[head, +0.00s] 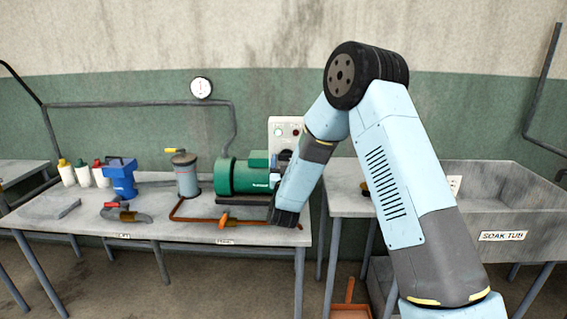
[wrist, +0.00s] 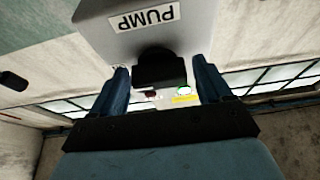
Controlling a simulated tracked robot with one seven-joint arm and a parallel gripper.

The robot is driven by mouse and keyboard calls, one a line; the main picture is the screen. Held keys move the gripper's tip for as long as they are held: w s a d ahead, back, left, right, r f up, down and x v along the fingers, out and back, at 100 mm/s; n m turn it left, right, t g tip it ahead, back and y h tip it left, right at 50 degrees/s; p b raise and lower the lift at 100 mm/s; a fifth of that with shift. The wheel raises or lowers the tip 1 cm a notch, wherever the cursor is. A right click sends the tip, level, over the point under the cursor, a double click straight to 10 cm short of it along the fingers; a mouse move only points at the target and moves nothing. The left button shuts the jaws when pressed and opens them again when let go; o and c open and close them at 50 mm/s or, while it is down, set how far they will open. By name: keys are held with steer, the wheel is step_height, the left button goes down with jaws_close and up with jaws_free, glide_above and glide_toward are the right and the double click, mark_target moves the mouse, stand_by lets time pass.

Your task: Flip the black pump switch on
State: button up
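The black pump switch (wrist: 160,68) sticks out from a grey box marked PUMP (wrist: 190,35), whose label appears upside down in the wrist view. My gripper (wrist: 162,86) is open, with one blue finger on each side of the switch. Narrow gaps seem to show between fingers and switch; I cannot tell if either touches. In the head view a pale control panel (head: 285,122) stands behind the green pump motor (head: 240,175).
The motor, a grey canister (head: 186,174), a blue device (head: 120,178) and several bottles stand on the left table (head: 80,232). A copper pipe (head: 205,220) runs along its front. The soak tub (head: 480,215) is at the right. A gauge (head: 201,88) hangs on the wall.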

steer(key=shift+o, duration=0.9)
steer(key=shift+r, duration=0.1)
steer(key=v, duration=1.3)
steer(key=shift+s+f, duration=0.25)
steer(key=shift+s, duration=0.1)
steer(key=shift+w, duration=0.1)
steer(key=w+d+r+g+y, duration=0.2)
steer(key=w+d+r+g, duration=0.15)
steer(key=r, duration=0.45)
steer(key=s+d+r+n+g+y, duration=0.1)
steer(key=s+d+r+n+g, duration=0.1)
steer(key=s+d+r+g, duration=0.45)
steer(key=s+d, duration=0.4)
steer(key=s, duration=0.5)
steer(key=s+d+r+m+g+h, duration=0.1)
steer(key=s+d+g, duration=0.3)
steer(key=s, duration=0.6)
steer(key=s+d+r+g+h, duration=0.1)
steer(key=s+d, duration=0.4)
steer(key=s, duration=0.6)
step_height(320, 180, up, 2)
steer(key=shift+d+r+g, duration=0.1)
steer(key=shift+d+g, duration=0.3)
steer(key=shift+g, duration=0.5)
